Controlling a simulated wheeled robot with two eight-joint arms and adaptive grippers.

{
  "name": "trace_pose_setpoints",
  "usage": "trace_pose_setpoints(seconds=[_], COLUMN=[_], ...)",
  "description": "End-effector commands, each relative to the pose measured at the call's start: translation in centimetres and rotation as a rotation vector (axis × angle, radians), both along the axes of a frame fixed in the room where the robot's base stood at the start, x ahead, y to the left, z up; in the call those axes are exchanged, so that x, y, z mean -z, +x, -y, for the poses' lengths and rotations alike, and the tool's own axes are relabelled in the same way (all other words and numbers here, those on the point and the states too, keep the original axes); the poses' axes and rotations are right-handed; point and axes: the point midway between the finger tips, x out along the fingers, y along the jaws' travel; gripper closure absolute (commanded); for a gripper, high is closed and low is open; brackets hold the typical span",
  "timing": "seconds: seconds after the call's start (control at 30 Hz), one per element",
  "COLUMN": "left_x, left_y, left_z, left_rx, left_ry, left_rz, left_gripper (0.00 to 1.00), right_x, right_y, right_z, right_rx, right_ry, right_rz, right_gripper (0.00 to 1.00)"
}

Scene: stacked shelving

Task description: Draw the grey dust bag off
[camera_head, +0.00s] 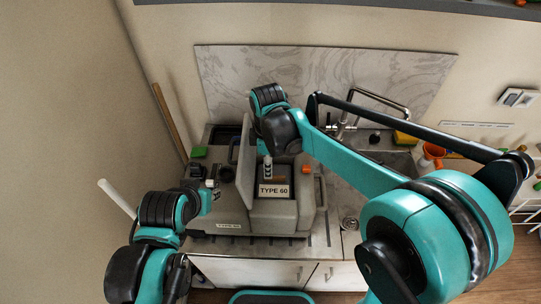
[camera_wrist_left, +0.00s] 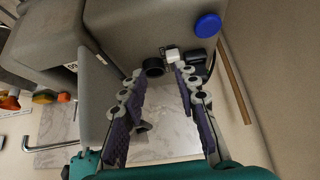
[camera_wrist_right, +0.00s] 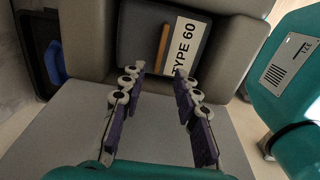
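A grey machine (camera_head: 228,226) stands on the counter, with a small TYPE 60 plate on its front. A dark grey part with a larger TYPE 60 label (camera_head: 273,191) sits in its right half; this label also shows in the right wrist view (camera_wrist_right: 186,46). I cannot tell for sure which grey part is the dust bag. My right gripper (camera_head: 268,168) is open and empty above the labelled part, also in the right wrist view (camera_wrist_right: 157,76). My left gripper (camera_wrist_left: 157,76) is open at the machine's left side, facing a black round fitting (camera_wrist_left: 153,67). Nothing is between its fingers.
A light grey panel (camera_head: 246,160) stands upright between my grippers. A marble splashboard (camera_head: 325,75) is behind, with a tap (camera_head: 380,103) and an orange cup (camera_head: 432,153) on the right. A green block (camera_head: 199,152) lies at the left. An orange knob (camera_head: 305,170) is on the machine's right.

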Motion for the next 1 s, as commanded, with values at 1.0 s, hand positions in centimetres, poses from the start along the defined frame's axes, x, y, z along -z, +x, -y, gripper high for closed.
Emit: trace_pose_setpoints(seconds=[1.0], left_x=[1.1], left_y=[0.0], left_z=[0.0], left_rx=[0.000], left_ry=[0.000], left_rz=[0.000], left_gripper=[0.69], right_x=[5.6], right_y=[0.1], right_z=[0.1], right_rx=[0.004], right_ry=[0.001], right_rz=[0.002], right_gripper=[1.00])
